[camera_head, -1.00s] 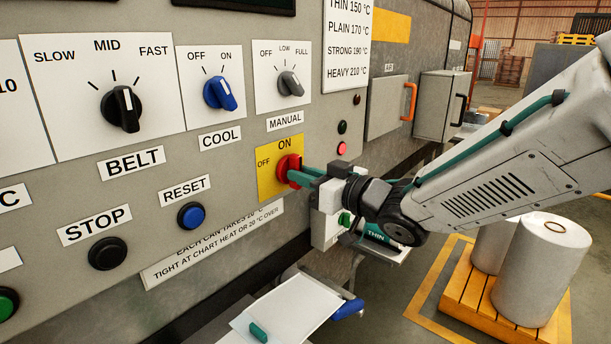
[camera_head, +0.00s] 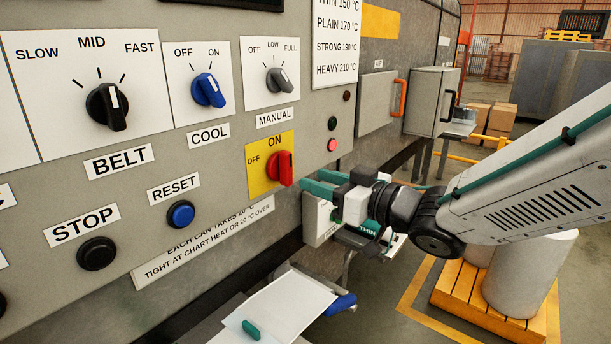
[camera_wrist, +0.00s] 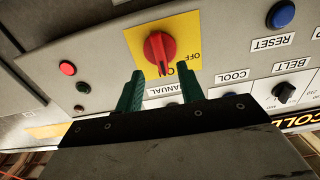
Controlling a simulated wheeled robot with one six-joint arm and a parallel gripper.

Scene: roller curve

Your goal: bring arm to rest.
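My gripper (camera_head: 314,190) is open and empty in front of the control panel, just right of the red switch (camera_head: 283,168) on its yellow plate. In the wrist view the two green fingers (camera_wrist: 159,92) are apart, and the red switch (camera_wrist: 158,48) lies beyond their tips, not touched. In the head view my arm reaches in from the right edge.
The panel (camera_head: 225,143) holds the belt knob (camera_head: 107,107), the cool knob (camera_head: 209,90), the stop button (camera_head: 97,253) and the reset button (camera_head: 181,214). A white sheet (camera_head: 285,305) lies below. White rolls stand on a yellow pallet (camera_head: 470,298) at the right.

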